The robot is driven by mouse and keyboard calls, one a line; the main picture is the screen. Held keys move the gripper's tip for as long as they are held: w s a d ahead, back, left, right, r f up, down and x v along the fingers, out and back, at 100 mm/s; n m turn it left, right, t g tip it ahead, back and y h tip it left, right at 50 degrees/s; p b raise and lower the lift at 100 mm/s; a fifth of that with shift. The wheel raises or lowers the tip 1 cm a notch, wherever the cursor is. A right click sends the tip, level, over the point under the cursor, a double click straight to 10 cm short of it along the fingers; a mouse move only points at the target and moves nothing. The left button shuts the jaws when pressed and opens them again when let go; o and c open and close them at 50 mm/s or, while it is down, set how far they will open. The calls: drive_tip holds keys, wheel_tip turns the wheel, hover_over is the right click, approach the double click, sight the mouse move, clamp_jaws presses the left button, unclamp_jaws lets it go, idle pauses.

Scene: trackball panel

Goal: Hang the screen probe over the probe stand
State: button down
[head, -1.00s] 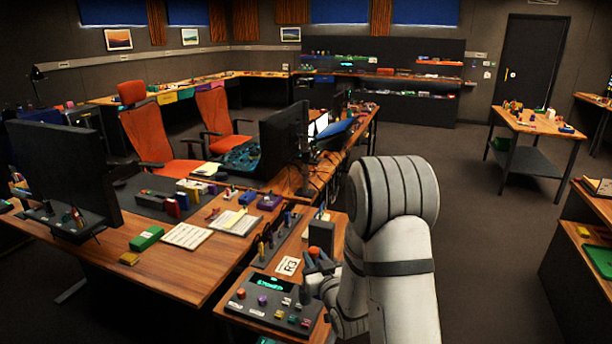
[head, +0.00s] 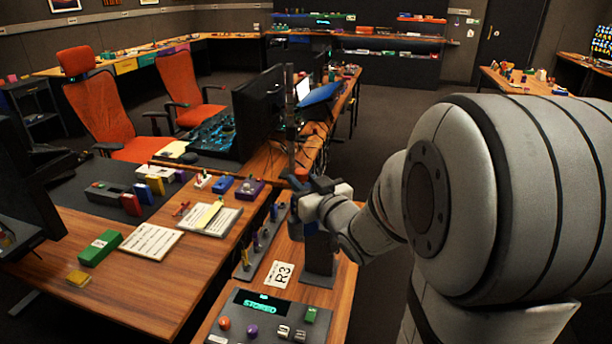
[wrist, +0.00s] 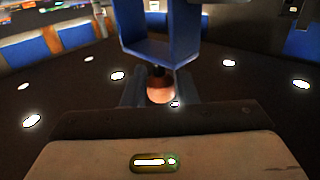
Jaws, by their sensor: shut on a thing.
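My gripper (head: 308,188) is shut on the screen probe, above the narrow desk in the head view. A small orange-red part of the probe (head: 301,173) shows at the fingertips, with a dark blue part just below left. In the wrist view the probe's blue forked bracket (wrist: 150,48) stands beyond the fingers (wrist: 160,92), with a copper-coloured round part between them. The upright dark grey block on a flat foot, which looks like the probe stand (head: 320,257), is just below my gripper. My gripper and the probe hide its top, so I cannot tell whether they touch.
A control panel (head: 262,318) with a lit green display stands in front of the block. An R3 card (head: 279,275) and a rack of pens (head: 250,250) lie to its left. A monitor (head: 258,115) rises behind. Open floor lies beyond the desk's right edge.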

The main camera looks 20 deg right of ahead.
drive_tip(key=shift+s+d, duration=0.1)
drive_tip(key=shift+d, duration=0.15)
drive_tip(key=shift+s+d, duration=0.1)
drive_tip(key=shift+d, duration=0.15)
drive_tip(key=shift+w+d+b, duration=0.55)
drive_tip(key=shift+w+d, duration=2.8)
drive_tip(key=shift+w, duration=2)
drive_tip(key=f+b, duration=1.1)
drive_tip(key=f, duration=0.1)
drive_tip(key=f+b, duration=0.6)
drive_tip(key=shift+s+a+f+b, duration=0.2)
drive_tip(key=shift+s+f+b, duration=0.1)
drive_tip(key=shift+s+b, duration=0.05)
